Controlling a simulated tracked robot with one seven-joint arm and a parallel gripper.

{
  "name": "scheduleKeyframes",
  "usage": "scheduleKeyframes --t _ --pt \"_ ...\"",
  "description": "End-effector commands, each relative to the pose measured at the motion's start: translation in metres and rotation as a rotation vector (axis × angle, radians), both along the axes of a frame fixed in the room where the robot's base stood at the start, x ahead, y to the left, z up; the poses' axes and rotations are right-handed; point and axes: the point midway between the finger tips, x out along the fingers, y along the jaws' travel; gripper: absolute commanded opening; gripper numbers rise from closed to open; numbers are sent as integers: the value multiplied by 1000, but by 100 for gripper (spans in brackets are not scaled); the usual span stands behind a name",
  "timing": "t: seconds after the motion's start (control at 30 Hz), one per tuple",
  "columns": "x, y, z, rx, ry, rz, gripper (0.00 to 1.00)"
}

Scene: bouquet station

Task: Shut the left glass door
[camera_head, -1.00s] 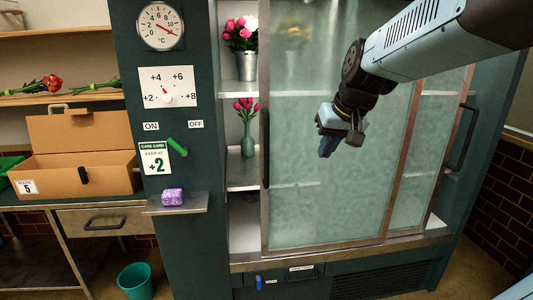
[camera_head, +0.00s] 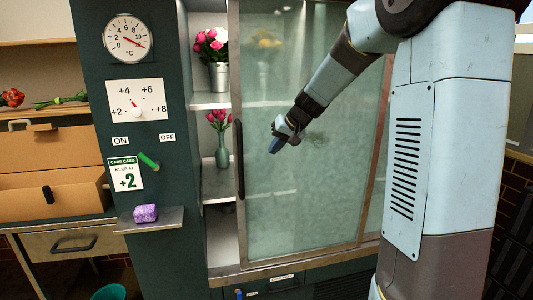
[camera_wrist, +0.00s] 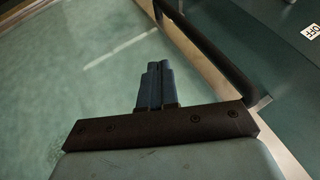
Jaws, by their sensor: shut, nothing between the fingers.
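The left glass door (camera_head: 300,200) is a frosted sliding pane in a metal frame. It stands partly open, with a gap at its left that bares the shelves. Its dark vertical handle (camera_head: 239,160) runs along its left edge. My gripper (camera_head: 275,146) is shut and empty, in front of the glass to the right of the handle. In the wrist view my shut fingers (camera_wrist: 155,85) point at the glass, and the handle (camera_wrist: 205,45) lies to their right. I cannot tell whether the fingertips touch the glass.
In the open gap, pink flowers stand in a metal bucket (camera_head: 218,76) and a green vase (camera_head: 222,152). Left of it, the cabinet front carries a green lever (camera_head: 149,160) and a small ledge (camera_head: 160,220) with a purple sponge (camera_head: 145,213). A cardboard box (camera_head: 52,165) is farther left.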

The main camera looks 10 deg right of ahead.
Motion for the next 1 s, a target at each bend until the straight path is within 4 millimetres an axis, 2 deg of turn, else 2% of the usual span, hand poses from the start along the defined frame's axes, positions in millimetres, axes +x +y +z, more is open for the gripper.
scheduleKeyframes --t 0.5,0.7,1.0 --pt "39 37 -72 0 4 2 0" --pt "43 63 -70 -2 0 4 0" --pt "45 75 -69 -1 1 1 0"
